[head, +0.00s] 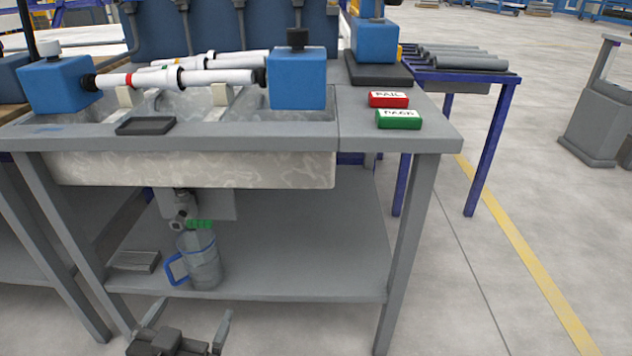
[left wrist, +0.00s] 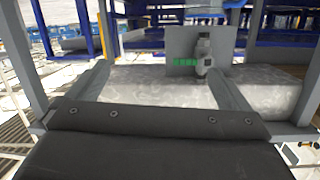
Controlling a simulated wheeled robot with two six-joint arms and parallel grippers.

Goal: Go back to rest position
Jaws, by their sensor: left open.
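My left gripper (head: 187,326) is open and empty at the bottom of the head view. It is in front of the workbench's lower shelf, below and in front of the jug. In the left wrist view its two fingers (left wrist: 160,92) are spread wide with nothing between them. My right gripper is not in view. White pipes (head: 200,75) lie across the basin between two blue blocks (head: 298,80). A clear jug with a blue handle (head: 203,262) stands on the lower shelf under a valve with a green handle (head: 200,224), which also shows in the left wrist view (left wrist: 187,62).
The grey workbench (head: 420,140) has a front edge and legs close to my gripper. A red FAIL block (head: 388,99) and a green block (head: 398,119) sit on its right end. A blue-legged rack (head: 488,150) holds grey pipes.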

